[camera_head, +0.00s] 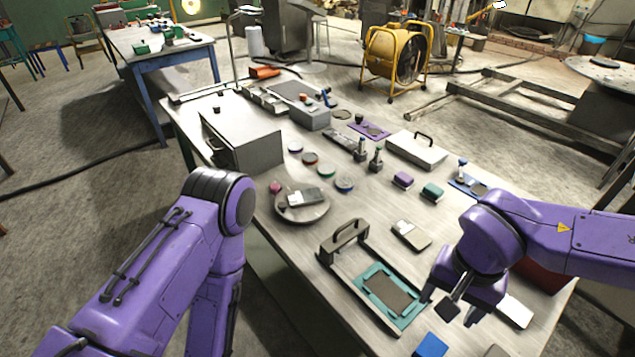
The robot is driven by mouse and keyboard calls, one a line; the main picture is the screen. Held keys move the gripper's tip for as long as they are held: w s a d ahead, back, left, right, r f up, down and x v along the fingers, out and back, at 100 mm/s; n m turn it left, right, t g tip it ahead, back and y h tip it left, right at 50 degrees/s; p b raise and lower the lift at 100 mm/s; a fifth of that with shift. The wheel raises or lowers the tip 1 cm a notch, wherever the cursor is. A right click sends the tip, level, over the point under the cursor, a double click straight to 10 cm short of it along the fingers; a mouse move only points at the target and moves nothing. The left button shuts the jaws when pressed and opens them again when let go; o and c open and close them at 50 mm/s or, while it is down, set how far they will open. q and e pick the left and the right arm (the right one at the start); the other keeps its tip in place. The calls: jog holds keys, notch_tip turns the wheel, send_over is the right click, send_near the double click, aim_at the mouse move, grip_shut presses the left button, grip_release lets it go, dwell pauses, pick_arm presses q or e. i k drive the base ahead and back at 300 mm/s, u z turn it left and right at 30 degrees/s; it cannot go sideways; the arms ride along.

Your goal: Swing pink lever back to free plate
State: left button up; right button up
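A small pink knob (275,187) shows at the left edge of a round grey disc (316,213) on the table; I cannot tell whether it is the lever's end. A dark and light grey block (305,197) lies on the disc. A dark grey plate (387,292) lies in a teal frame (372,274) on a flat base with a dark handle (344,236). My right gripper (449,308) is just right of the teal frame, pointing down, its dark fingers apart with nothing visibly held. My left arm bends down at the left; its gripper is out of view.
A grey box (240,135) stands at the table's left edge. Several coloured round pieces, a purple block (403,179) and a green block (432,191) lie mid-table. A grey case (416,149) stands behind. A blue block (431,346) lies near my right gripper.

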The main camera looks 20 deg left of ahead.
aim_at(275, 188)
jog(key=u, duration=0.9)
jog(key=k, duration=0.95)
